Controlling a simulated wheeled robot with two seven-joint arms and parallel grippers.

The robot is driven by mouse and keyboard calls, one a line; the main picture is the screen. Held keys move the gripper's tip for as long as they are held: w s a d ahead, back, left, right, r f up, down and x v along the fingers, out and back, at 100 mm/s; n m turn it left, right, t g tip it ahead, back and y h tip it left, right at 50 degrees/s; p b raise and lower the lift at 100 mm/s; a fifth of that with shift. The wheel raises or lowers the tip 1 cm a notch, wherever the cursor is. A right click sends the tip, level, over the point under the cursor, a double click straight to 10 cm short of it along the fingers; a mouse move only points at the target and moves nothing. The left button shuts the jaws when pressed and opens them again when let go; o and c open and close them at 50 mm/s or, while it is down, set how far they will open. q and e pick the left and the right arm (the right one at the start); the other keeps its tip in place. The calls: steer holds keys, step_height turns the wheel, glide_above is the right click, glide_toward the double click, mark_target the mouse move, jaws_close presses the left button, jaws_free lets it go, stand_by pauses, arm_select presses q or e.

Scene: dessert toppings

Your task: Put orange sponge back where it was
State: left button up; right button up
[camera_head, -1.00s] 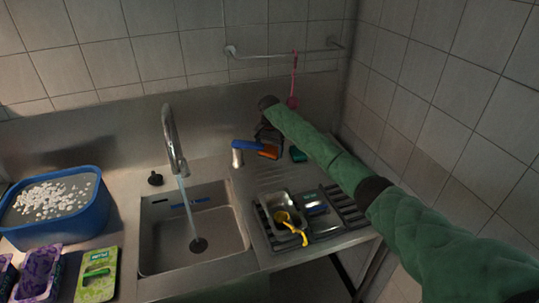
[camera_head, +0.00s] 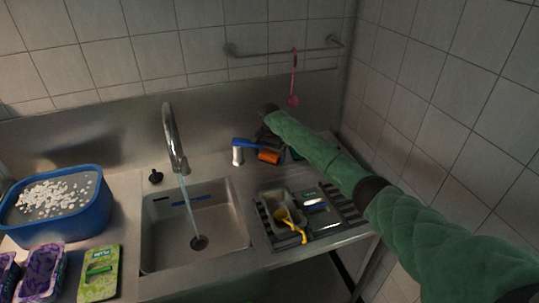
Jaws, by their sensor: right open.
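The orange sponge (camera_head: 269,157) is on the steel counter behind the drying rack, just right of the blue and white tap-like item. My right gripper (camera_head: 265,143) is directly above and behind the sponge, at the end of the green-sleeved arm. Its fingers are dark and small here; it is open. Whether a finger touches the sponge cannot be told. A dark green sponge-like piece (camera_head: 296,153) sits to the right, partly hidden by my arm. My left gripper is out of view.
The blue-topped white item (camera_head: 239,152) stands close left of the sponge. The sink (camera_head: 165,230) has running water from the tap (camera_head: 172,140). The rack (camera_head: 345,208) holds metal trays and a yellow tool (camera_head: 291,224). A blue tub (camera_head: 88,222) stands left. The tiled wall closes off the right.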

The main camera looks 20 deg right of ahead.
mark_target(270, 154)
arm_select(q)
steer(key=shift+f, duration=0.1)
arm_select(e)
steer(key=shift+r, duration=0.15)
steer(key=shift+r, duration=0.3)
arm_select(q)
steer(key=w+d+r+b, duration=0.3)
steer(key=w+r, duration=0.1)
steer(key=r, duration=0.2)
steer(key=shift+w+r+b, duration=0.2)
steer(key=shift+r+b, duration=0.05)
steer(key=shift+b, duration=0.15)
arm_select(e)
step_height(270, 154, up, 11)
steer(key=shift+r, duration=0.15)
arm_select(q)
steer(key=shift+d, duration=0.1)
